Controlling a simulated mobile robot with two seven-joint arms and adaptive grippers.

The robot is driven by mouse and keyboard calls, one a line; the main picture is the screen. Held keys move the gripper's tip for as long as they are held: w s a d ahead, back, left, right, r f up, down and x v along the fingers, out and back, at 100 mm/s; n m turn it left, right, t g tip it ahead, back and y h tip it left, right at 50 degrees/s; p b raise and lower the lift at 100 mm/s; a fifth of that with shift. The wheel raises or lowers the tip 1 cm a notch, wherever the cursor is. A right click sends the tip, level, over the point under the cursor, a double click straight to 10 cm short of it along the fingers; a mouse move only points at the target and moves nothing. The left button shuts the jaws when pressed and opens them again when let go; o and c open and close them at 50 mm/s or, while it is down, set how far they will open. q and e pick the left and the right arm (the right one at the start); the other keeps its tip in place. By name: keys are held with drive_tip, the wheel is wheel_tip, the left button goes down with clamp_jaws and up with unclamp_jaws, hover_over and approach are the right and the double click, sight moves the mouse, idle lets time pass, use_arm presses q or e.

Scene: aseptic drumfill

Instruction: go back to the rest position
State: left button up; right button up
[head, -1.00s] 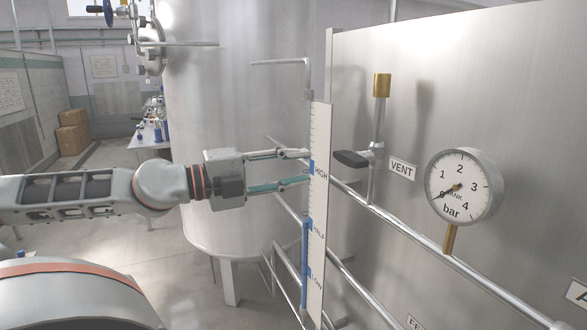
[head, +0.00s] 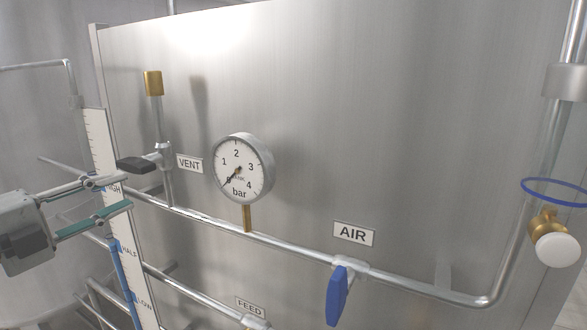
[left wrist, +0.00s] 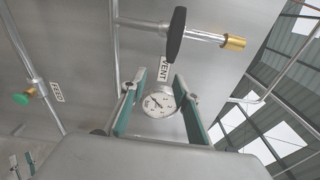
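My left gripper (head: 127,193) is at the left of the head view, in front of the level gauge (head: 128,250) near its HIGH mark. Its two fingers are apart with nothing between them; they also show spread in the left wrist view (left wrist: 153,78). The black vent handle (head: 136,164) lies just above and beyond the fingertips, level and crosswise to its upright pipe, apart from the fingers as far as I can tell. It shows too in the left wrist view (left wrist: 176,33). My right gripper is out of view.
A pressure dial (head: 243,169) reads near 0 on the steel tank wall (head: 400,110). A blue air handle (head: 337,296) hangs down below the AIR label (head: 354,233). A pipe (head: 300,249) runs along the wall. A blue ring (head: 555,192) and brass fitting (head: 548,222) are at right.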

use_arm(q)
drive_tip(key=w+d+f+n+t+y, duration=0.3)
drive_tip(key=d+f+n, duration=0.4)
drive_tip(key=d+f, duration=0.6)
drive_tip(key=s+a+f+n+g+y, duration=0.3)
drive_tip(key=a+f+n+y, duration=0.1)
drive_tip(key=f, duration=0.5)
drive_tip(key=s+a+f+n+g+y, duration=0.2)
drive_tip(key=a+f+n+y, duration=0.15)
drive_tip(key=f, duration=0.55)
drive_tip(key=s+a+f+n+g+y, duration=0.1)
drive_tip(key=s+a+f+g, duration=0.2)
drive_tip(key=s+f, duration=0.4)
drive_tip(key=s+a+f+n+g+y, duration=0.1)
drive_tip(key=s+a+f+g+y, duration=0.2)
drive_tip(key=s+f, duration=0.4)
drive_tip(key=d+f+n+t+h, duration=0.2)
drive_tip(key=d+f+h, duration=0.6)
drive_tip(key=d+f, duration=0.6)
drive_tip(key=shift+w+d+f+n+t, duration=0.3)
drive_tip(key=shift+w+n, duration=0.15)
drive_tip(key=shift+n, duration=0.3)
